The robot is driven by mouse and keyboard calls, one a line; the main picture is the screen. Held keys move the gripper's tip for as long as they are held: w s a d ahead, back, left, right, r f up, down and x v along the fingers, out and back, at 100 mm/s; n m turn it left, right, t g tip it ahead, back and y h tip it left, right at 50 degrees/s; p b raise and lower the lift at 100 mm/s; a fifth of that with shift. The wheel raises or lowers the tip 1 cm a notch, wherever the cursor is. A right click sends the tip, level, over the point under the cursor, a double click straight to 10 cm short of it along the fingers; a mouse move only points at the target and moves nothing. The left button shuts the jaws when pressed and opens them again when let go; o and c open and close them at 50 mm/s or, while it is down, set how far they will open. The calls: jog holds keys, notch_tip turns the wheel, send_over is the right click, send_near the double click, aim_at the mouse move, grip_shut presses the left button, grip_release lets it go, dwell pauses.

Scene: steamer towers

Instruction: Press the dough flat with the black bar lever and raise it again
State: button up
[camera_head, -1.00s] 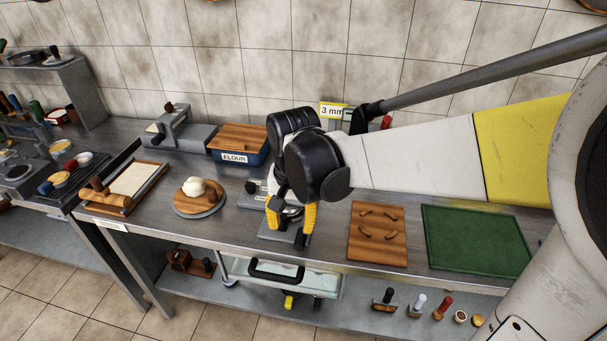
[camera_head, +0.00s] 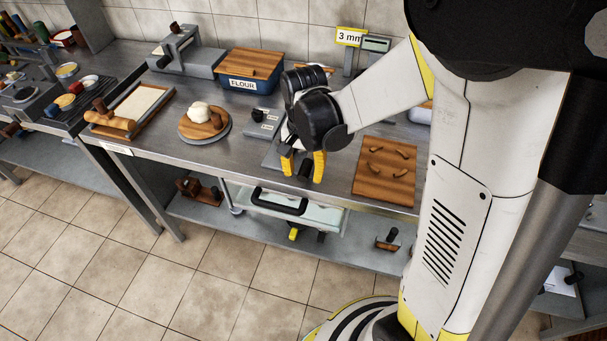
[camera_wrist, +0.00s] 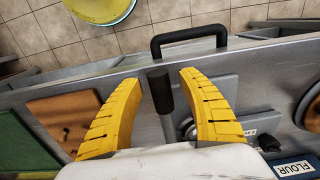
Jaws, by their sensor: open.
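My gripper (camera_head: 303,164) is open over the front edge of the steel table, its yellow fingers pointing down. In the wrist view my gripper (camera_wrist: 160,82) has the black bar lever (camera_wrist: 161,92) between its two fingers, with gaps on both sides. The lever continues as a grey rod. A grey press plate (camera_head: 271,157) lies on the table behind my gripper, largely hidden by it. A round metal part (camera_wrist: 188,128) shows beside the right finger. No dough can be made out there. A white dough lump (camera_head: 199,110) sits on a round wooden board to the left.
A blue flour box (camera_head: 249,84) stands behind. A black handle (camera_head: 279,202) sits on a glass-topped unit below the table edge and shows ahead of the fingers in the wrist view. The floor in front is clear.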

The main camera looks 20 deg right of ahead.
grip_shut()
dwell(0.3)
